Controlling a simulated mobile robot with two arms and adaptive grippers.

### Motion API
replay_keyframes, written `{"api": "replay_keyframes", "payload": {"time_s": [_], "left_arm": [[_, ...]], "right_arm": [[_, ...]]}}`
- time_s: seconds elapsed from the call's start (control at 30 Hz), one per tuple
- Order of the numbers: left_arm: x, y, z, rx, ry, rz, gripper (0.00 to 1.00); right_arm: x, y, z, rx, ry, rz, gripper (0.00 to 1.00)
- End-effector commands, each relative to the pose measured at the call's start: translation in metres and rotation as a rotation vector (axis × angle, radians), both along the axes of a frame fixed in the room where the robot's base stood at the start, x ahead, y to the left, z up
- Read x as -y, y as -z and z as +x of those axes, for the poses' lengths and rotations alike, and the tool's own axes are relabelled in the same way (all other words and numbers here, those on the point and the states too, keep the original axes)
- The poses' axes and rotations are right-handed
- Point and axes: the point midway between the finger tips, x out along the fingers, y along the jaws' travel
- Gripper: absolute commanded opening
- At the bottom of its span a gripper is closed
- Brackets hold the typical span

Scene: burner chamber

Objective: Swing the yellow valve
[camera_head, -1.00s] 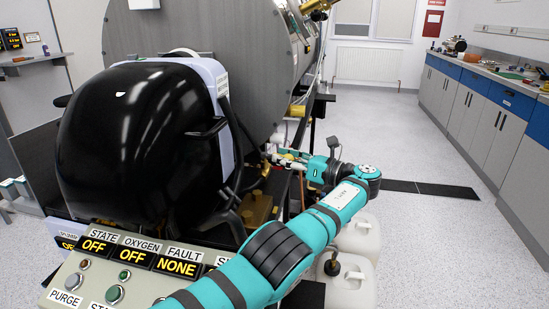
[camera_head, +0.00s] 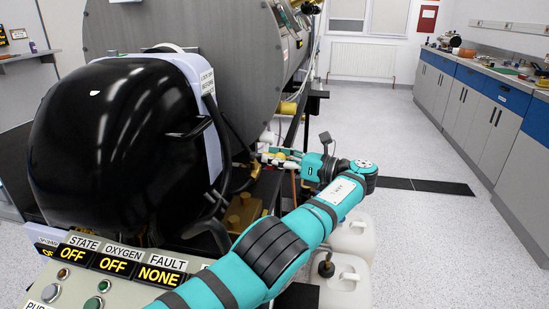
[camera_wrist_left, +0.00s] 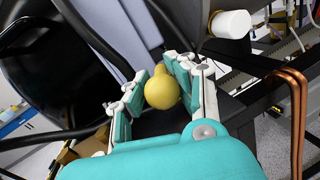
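The yellow valve has a round yellow knob (camera_wrist_left: 162,91) that sits between the two fingers of my left gripper in the left wrist view. The valve's stem is mostly hidden there. My right gripper is not in view.
The black dome (camera_head: 115,150) and grey chamber (camera_head: 190,65) stand to the left. A control panel (camera_head: 105,272) is at the lower left. Copper pipes (camera_wrist_left: 297,100) run close to the gripper. White canisters (camera_head: 345,285) stand below my arm. The floor at right is clear.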

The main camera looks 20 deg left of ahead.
Motion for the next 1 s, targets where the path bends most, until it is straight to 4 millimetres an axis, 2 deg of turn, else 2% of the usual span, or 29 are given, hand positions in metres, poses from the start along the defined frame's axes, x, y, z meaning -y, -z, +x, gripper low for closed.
{"api": "replay_keyframes", "payload": {"time_s": [0.33,0.47,0.57,0.8,1.0], "left_arm": [[0.001,0.0,0.001,0.0,0.004,0.0,0.39],[0.0,-0.008,0.001,0.003,0.003,0.0,0.39],[0.001,-0.023,0.001,0.006,0.003,0.0,0.39],[0.001,-0.071,0.001,0.004,0.004,0.001,0.39],[0.001,-0.095,0.002,0.0,0.005,0.0,0.39]], "right_arm": [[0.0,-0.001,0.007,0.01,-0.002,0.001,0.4],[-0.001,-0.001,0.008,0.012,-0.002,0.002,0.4],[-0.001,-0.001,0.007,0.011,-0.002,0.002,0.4],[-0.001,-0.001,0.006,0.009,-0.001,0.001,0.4],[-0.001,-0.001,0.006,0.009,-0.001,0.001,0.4]]}}
